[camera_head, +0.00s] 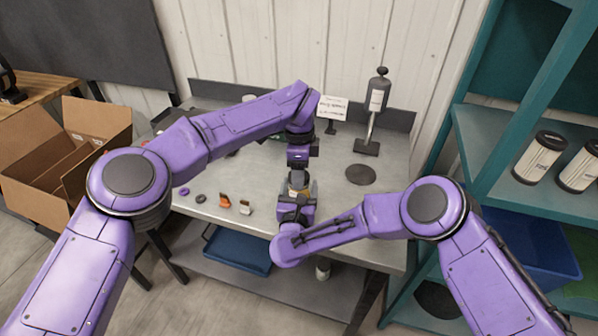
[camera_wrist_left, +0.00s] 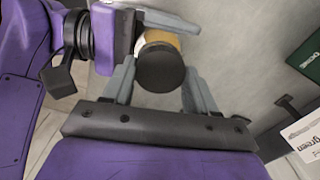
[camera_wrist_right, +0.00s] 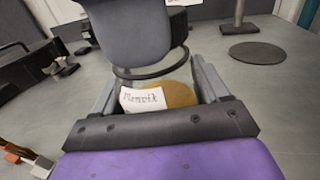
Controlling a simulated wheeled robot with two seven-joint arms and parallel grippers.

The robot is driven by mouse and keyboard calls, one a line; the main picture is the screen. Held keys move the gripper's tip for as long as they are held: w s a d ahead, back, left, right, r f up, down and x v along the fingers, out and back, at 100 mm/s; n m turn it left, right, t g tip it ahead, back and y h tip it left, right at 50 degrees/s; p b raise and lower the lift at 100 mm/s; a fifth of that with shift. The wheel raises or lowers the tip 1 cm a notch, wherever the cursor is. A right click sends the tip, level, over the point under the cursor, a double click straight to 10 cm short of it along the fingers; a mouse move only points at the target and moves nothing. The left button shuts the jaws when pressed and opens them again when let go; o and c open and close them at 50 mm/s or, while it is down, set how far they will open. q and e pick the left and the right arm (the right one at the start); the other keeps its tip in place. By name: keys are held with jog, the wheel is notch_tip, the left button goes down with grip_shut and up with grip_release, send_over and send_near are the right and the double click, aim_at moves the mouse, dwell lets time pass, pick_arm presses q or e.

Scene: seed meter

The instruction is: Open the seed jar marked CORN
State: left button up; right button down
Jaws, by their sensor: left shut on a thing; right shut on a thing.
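A clear jar (camera_head: 301,188) with yellow-orange contents stands over the metal workbench (camera_head: 270,160), between my two grippers. Its round dark lid (camera_wrist_left: 161,68) faces the left wrist camera. My left gripper (camera_head: 298,172) comes from above, with its fingers (camera_wrist_left: 160,88) on either side of the lid, shut on it. My right gripper (camera_head: 297,203) comes from the front and is shut on the jar body, which shows in the right wrist view (camera_wrist_right: 182,92). A white label (camera_wrist_right: 142,100) with handwriting is on the jar; I cannot read it as CORN. A grey finger hides part of the jar top.
A dispenser on a stand (camera_head: 376,100), a white card (camera_head: 333,108) and a dark disc (camera_head: 360,174) are at the back right. Small parts, including an orange one (camera_head: 224,200), lie at the front left. A cardboard box (camera_head: 60,165) and teal shelf (camera_head: 520,120) flank the bench.

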pick_arm(q)
jog(key=shift+r, duration=0.9)
jog(key=shift+r, duration=2)
pick_arm(e)
grip_release()
